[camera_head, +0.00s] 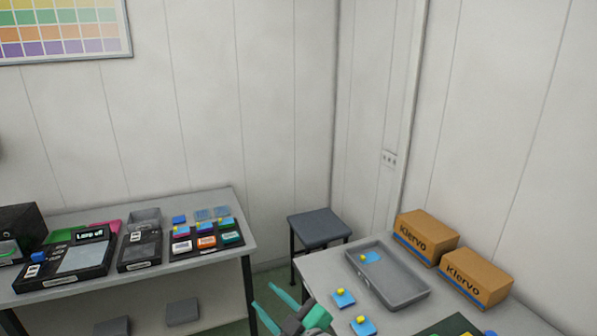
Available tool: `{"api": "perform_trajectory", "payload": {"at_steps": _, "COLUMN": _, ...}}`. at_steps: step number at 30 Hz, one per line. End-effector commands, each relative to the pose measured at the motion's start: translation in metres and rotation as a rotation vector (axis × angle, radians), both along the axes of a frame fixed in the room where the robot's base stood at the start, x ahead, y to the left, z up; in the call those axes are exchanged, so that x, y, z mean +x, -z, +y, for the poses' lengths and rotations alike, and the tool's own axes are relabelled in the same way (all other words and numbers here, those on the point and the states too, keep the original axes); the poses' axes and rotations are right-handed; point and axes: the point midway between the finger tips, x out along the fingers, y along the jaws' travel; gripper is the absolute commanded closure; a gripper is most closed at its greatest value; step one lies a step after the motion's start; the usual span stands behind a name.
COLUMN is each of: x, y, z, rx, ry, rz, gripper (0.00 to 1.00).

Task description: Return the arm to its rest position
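My gripper (262,295) shows at the bottom middle, with two teal fingers pointing up and left. The fingers stand apart with nothing visible between them, so it is open and empty. It appears in front of the gap between the two tables, beside the left edge of the right table (319,272). Most of my arm is outside the picture.
Two Klervo cartons (427,237) (476,278) stand behind the tray. A grey stool (319,228) stands in the corner. The left table (190,268) carries black devices (66,262), a grey bin (144,219) and a black rack (207,240) of coloured items.

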Motion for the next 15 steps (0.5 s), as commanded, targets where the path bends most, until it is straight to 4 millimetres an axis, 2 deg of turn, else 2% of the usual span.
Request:
{"api": "perform_trajectory", "payload": {"at_steps": 3, "x": -0.003, "y": 0.006, "z": 0.009, "rx": 0.151, "ry": 0.069, "rz": 0.007, "gripper": 0.65}}
{"api": "perform_trajectory", "payload": {"at_steps": 8, "x": -0.010, "y": 0.021, "z": 0.012, "rx": 0.324, "ry": 0.173, "rz": 0.029, "gripper": 0.65}}
{"api": "perform_trajectory", "payload": {"at_steps": 15, "x": -0.037, "y": 0.062, "z": 0.012, "rx": 0.537, "ry": 0.330, "rz": 0.083, "gripper": 0.65}}
